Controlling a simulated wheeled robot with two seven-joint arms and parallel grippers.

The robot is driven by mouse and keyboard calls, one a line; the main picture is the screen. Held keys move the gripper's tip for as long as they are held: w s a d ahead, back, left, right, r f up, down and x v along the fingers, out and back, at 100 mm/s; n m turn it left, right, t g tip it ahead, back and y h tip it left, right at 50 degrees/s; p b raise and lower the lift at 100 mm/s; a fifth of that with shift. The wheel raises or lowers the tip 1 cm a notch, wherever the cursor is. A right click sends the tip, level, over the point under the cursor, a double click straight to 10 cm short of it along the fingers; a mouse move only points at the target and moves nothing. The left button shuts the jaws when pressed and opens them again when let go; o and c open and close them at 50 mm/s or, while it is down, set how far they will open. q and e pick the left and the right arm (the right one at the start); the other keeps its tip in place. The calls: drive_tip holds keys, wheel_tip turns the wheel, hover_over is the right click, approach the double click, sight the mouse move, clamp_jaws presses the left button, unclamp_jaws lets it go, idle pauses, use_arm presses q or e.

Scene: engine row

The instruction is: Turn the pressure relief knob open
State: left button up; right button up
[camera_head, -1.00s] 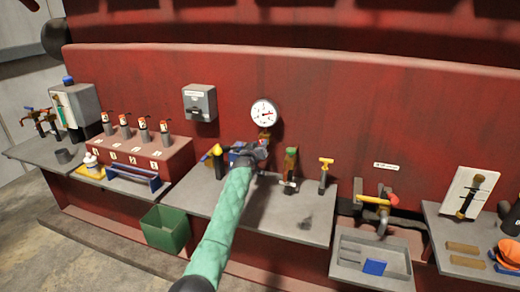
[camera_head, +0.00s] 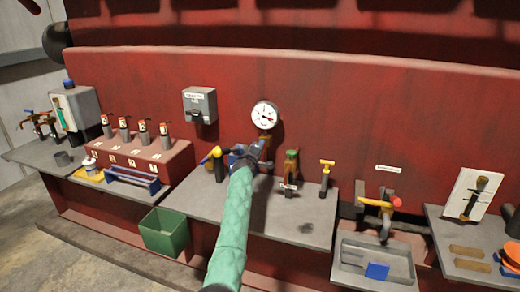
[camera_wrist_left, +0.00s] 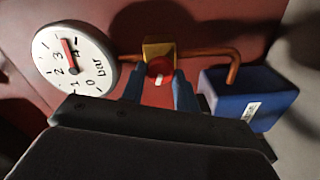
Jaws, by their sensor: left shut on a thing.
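The red pressure relief knob (camera_wrist_left: 160,66) sits on a brass valve block (camera_wrist_left: 158,49) in the left wrist view, with a pale mark across its face. My left gripper (camera_wrist_left: 160,84) is shut on the knob, one blue finger on each side. In the head view my left gripper (camera_head: 262,147) is just below the round white gauge (camera_head: 265,115) and hides the knob. The gauge (camera_wrist_left: 72,60) stands left of the knob in the wrist view, its red needle near the 3 and 4. My right gripper is not in view.
A copper pipe (camera_wrist_left: 215,52) runs from the valve to a blue box (camera_wrist_left: 250,98). On the grey bench (camera_head: 290,228), a green-topped valve (camera_head: 291,172) and a yellow-handled valve (camera_head: 326,178) stand right of my arm. A green bin (camera_head: 164,231) is below, left.

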use_arm(q)
drive_tip(key=shift+a+n, duration=0.1)
drive_tip(key=shift+n, duration=0.8)
drive_tip(key=o, duration=1)
drive_tip(key=shift+f, duration=0.1)
drive_tip(key=shift+c, duration=0.2)
